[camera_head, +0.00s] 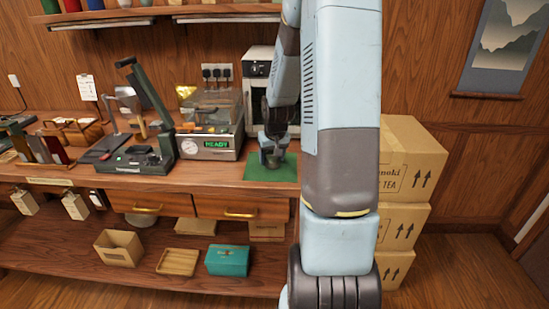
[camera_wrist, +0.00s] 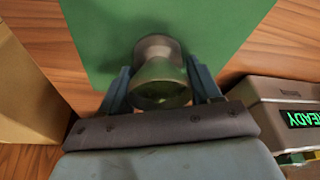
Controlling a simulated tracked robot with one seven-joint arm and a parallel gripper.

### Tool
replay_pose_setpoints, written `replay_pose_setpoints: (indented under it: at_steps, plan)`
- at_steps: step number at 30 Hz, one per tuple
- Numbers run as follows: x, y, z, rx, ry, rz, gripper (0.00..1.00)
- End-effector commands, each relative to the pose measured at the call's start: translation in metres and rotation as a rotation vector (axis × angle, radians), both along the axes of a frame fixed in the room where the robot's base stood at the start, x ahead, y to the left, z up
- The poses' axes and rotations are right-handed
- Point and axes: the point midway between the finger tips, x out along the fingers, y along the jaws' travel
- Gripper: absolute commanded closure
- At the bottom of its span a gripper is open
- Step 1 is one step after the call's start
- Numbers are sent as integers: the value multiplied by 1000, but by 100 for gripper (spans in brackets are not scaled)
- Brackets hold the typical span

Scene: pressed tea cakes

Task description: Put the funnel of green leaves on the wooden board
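The funnel (camera_wrist: 160,88) is a metallic, waisted vessel with a dull greenish inside in the wrist view. A slatted light wooden board (camera_head: 178,262) lies on the lower shelf, bare on top. The leaves are not clear in either view.
A machine with a lit READY display (camera_head: 216,144) stands left of the mat. A black press (camera_head: 147,150) stands farther left. Beside the board are an open carton (camera_head: 119,247) and a teal box (camera_head: 227,260). Stacked cartons (camera_head: 408,160) stand at the right.

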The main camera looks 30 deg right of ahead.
Motion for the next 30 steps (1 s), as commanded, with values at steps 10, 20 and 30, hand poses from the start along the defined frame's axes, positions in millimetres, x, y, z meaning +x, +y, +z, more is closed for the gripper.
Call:
replay_pose_setpoints:
  at_steps: [10,20,30]
  plan:
    - [0,0,0,0,0,-1,75]
    - [0,-1,9,0,-1,-3,75]
    - [-25,-11,63,-3,-3,-6,75]
